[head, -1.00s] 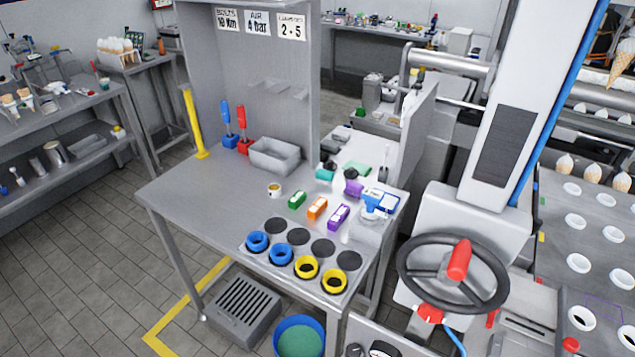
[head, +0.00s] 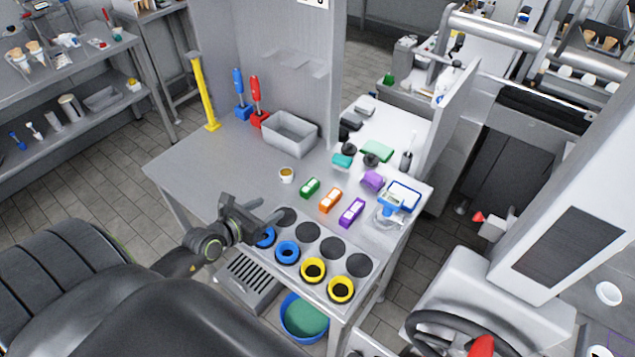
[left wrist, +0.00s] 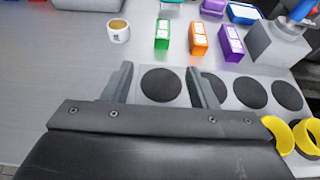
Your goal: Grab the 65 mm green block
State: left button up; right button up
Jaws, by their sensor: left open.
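The green block (head: 310,187) stands on the grey workbench, left of an orange block (head: 330,200) and a purple block (head: 352,212). In the left wrist view the green block (left wrist: 162,36) is beyond the fingertips, near the top centre. All three blocks have white labels. My left gripper (head: 271,210) is open and empty over the front part of the bench, nearer than the green block and apart from it. In the left wrist view its two fingers (left wrist: 160,80) frame a dark round disc. My right gripper is not in view.
Blue rings (head: 287,252) and yellow rings (head: 313,270) sit at the bench's front edge, beside dark discs (head: 333,247). A small white-and-tan cup (head: 287,174) stands left of the green block. A grey bin (head: 290,132) is behind. The bench's left part is bare.

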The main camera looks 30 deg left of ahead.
pick_arm(q)
jog(key=b, duration=0.2)
send_near(305, 189)
jog(key=x, duration=0.5)
jog(key=shift+a+f, duration=0.1)
jog(key=shift+f, duration=0.05)
jog(key=shift+d+b+x, duration=0.1)
jog(key=shift+b+x, duration=0.3)
jog(key=shift+x, duration=0.95)
jog(key=shift+d+b+x, duration=0.15)
jog(key=shift+b+x, duration=0.25)
jog(key=shift+x, duration=0.95)
jog(key=shift+s, duration=0.15)
jog(key=shift+c, duration=0.7)
jog(key=c, duration=1)
